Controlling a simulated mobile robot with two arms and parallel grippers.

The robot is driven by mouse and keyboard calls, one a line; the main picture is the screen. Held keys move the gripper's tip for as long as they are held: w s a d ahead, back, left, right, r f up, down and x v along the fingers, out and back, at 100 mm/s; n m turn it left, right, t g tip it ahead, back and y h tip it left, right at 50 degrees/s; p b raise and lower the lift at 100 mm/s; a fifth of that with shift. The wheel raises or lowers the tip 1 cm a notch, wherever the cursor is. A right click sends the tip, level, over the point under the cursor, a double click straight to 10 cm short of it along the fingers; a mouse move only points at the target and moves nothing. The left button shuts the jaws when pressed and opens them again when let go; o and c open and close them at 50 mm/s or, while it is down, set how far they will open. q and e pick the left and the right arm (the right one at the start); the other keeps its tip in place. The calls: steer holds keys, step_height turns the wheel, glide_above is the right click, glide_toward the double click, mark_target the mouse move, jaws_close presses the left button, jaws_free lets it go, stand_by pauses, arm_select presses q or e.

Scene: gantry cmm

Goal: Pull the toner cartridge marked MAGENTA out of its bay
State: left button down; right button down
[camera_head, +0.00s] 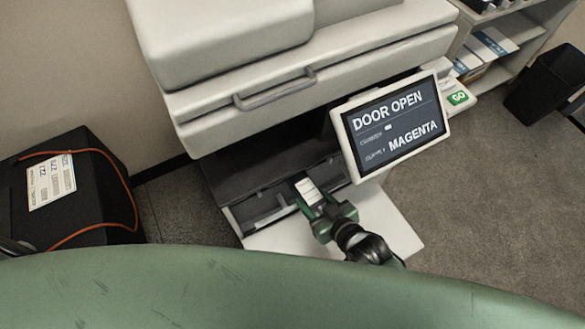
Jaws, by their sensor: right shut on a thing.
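The printer (290,60) stands at the back with its front door (300,235) folded down and its dark bay (255,175) exposed. A toner cartridge (309,190) shows a white label at the bay's front; I cannot read a color name on it. My right gripper (313,203) is shut on this cartridge's front end. The rest of the cartridge is hidden inside the bay. A tilted screen (395,125) on the printer reads DOOR OPEN and MAGENTA. My left gripper is not in view.
The screen overhangs the right side of the bay, close to my right gripper. A green GO button (458,98) is beside it. A black box (100,180) with an orange cord stands at left. Shelves (500,50) and a black bin (545,85) are at right.

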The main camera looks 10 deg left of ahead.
steer(key=s+d+p, duration=0.2)
steer(key=s+d, duration=0.1)
steer(key=s, duration=0.2)
steer(key=shift+d+r, duration=0.15)
steer(key=shift+d, duration=0.2)
stand_by(0.6)
steer(key=shift+s, duration=0.1)
steer(key=shift+p, duration=0.3)
steer(key=p+v, duration=0.4)
steer(key=v, duration=0.2)
steer(key=shift+s+p, duration=0.35)
steer(key=shift+s, duration=0.05)
steer(key=shift+d, duration=0.1)
stand_by(0.4)
